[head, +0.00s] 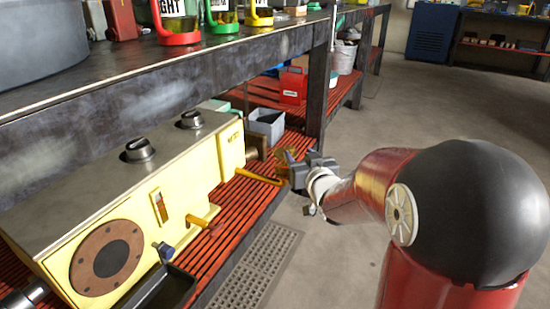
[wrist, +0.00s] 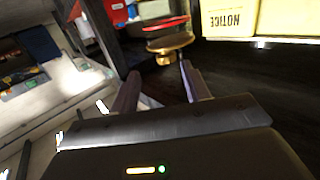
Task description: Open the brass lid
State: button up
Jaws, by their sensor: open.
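A yellow machine (head: 125,215) with a grey top sits on the slatted red lower shelf. I cannot tell how far the lid stands open.
Orange levers (head: 260,177) stick out from the machine's front. A grey bin (head: 267,124) and a red box (head: 293,86) stand behind it on the shelf. The workbench (head: 200,75) overhangs the machine, and a dark post (head: 317,85) rises nearby. The floor at right is clear.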

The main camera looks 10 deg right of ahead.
jog(key=shift+s+a+f+t+y, duration=0.15)
jog(key=shift+a+f+t+y, duration=0.05)
jog(key=shift+a+t+y, duration=0.2)
jog(key=shift+w+a+n, duration=0.1)
jog(key=shift+w+n, duration=0.2)
jog(key=shift+w, duration=0.05)
jog(key=w, duration=0.4)
jog(key=w+a, duration=0.1)
jog(key=w, duration=0.2)
jog(key=shift+c, duration=0.4)
jog(key=shift+s, duration=0.1)
grip_shut()
